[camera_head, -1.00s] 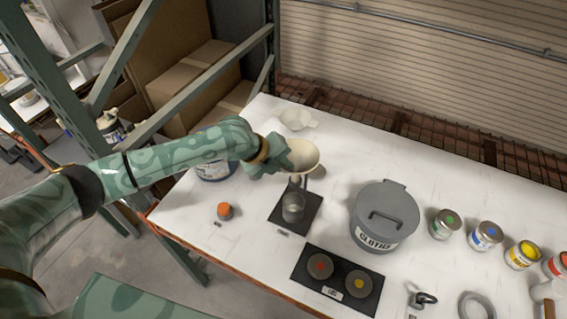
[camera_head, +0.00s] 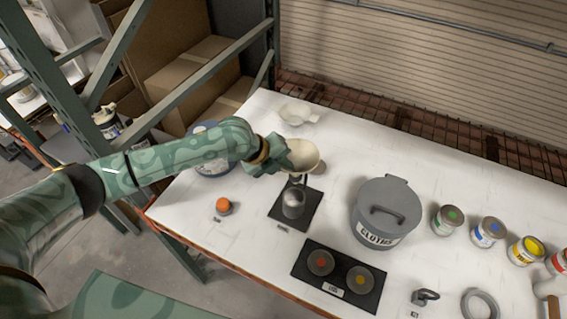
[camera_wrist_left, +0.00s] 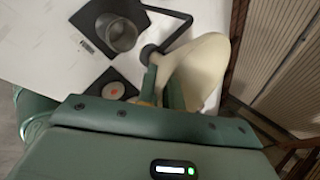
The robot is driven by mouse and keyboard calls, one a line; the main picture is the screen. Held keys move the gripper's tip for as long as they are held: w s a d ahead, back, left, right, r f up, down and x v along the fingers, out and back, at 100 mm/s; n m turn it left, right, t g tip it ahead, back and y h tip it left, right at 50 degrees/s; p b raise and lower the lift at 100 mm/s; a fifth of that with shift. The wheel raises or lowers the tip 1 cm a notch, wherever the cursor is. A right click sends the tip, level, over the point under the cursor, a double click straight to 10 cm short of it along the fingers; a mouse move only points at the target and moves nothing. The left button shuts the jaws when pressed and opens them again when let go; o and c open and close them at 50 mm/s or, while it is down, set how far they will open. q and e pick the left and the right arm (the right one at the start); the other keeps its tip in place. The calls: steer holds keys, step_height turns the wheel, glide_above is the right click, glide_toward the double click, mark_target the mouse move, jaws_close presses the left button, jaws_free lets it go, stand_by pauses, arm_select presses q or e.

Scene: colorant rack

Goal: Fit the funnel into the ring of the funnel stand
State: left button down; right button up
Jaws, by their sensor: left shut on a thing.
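My left gripper (camera_head: 280,158) is shut on the cream funnel (camera_head: 304,154) and holds it above the table, near the far side of the funnel stand. In the left wrist view, the funnel (camera_wrist_left: 206,66) is between the green fingers (camera_wrist_left: 165,88), its wide body to the right. The funnel stand (camera_head: 278,213) has a flat black base and a thin dark post. Its arm (camera_wrist_left: 178,38) shows beside the funnel in the wrist view. The ring is not clear, and I cannot tell whether the funnel touches it. A clear beaker (camera_head: 293,205) stands on the base. My right gripper is not in view.
A lidded grey CLOTHS bin (camera_head: 386,212) stands right of the stand. A black two-disc device (camera_head: 338,289) lies in front. Several paint cans (camera_head: 487,232) line the right. An orange-topped item (camera_head: 223,206) sits left. A pale dish (camera_head: 298,114) lies behind.

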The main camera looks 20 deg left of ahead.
arm_select(q)
steer(key=shift+f+b, duration=0.75)
steer(key=shift+f, duration=0.3)
steer(key=c, duration=1.5)
jaws_free()
